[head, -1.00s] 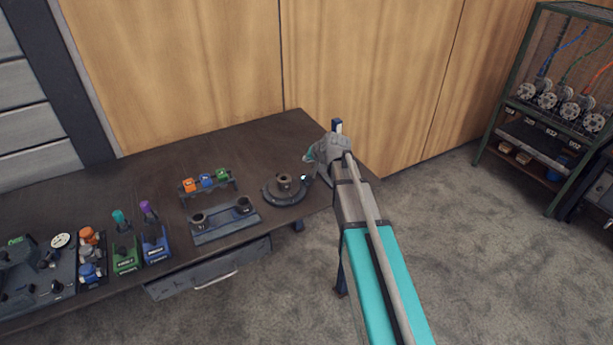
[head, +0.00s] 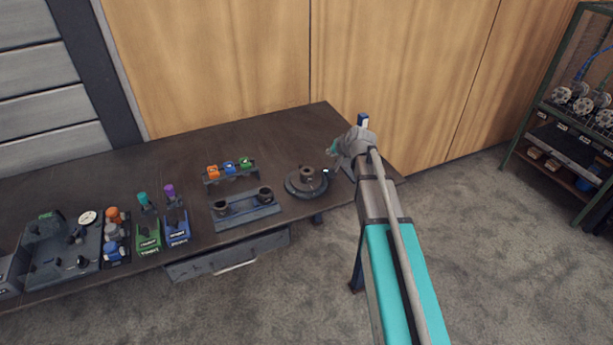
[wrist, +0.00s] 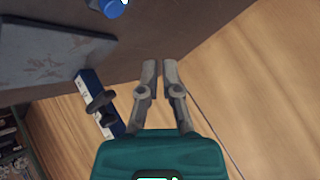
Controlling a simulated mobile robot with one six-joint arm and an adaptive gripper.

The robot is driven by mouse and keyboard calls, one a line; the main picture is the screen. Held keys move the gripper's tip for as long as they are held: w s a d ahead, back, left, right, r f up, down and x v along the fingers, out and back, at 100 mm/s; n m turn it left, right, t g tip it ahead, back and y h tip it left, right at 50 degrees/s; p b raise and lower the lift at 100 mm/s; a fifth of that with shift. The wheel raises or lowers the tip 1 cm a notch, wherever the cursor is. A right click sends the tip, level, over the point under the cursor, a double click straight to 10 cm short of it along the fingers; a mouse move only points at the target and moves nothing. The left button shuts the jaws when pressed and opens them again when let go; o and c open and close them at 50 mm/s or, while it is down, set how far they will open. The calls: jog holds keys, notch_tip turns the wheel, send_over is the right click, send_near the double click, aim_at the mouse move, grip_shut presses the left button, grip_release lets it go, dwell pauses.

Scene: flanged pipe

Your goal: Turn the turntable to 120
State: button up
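The turntable (head: 307,183) is a dark round disc with a raised hub, near the right end of the dark workbench in the head view. Any angle marks on it are too small to read. My gripper (wrist: 160,66) shows in the wrist view with its two grey fingers almost together, a narrow gap between the tips and nothing held. In the head view my wrist is above and to the right of the turntable, apart from it as far as I can see. My fingertips are not clear there. The turntable is not recognisable in the wrist view.
Left of the turntable are a two-cup fixture (head: 246,207), a rack of coloured parts (head: 231,170), and green and blue holders (head: 177,225). A blue-and-white post (wrist: 97,98) stands beside my gripper. Wooden wall panels (head: 210,60) rise behind the bench.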

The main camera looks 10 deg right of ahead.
jog(key=shift+o, duration=1)
jog(key=shift+s+f, duration=0.1)
jog(key=shift+s, duration=0.25)
jog(key=o, duration=0.4)
jog(key=s, duration=0.2)
jog(key=s+f+g, duration=0.1)
jog(key=shift+s+a+n, duration=0.2)
jog(key=shift+a+n, duration=0.2)
jog(key=s+f+n+g+h, duration=0.1)
jog(key=s+g, duration=0.1)
jog(key=s, duration=0.6)
jog(key=s+f+n+g+h, duration=0.1)
jog(key=s+f+g, duration=0.1)
jog(key=s, duration=0.6)
jog(key=s+f+n+g+h, duration=0.1)
jog(key=s+g, duration=0.2)
jog(key=s, duration=0.5)
jog(key=shift+s+d+f+h, duration=0.2)
jog(key=shift+s+f+h, duration=0.05)
jog(key=shift+s+h, duration=0.15)
jog(key=shift+w, duration=0.1)
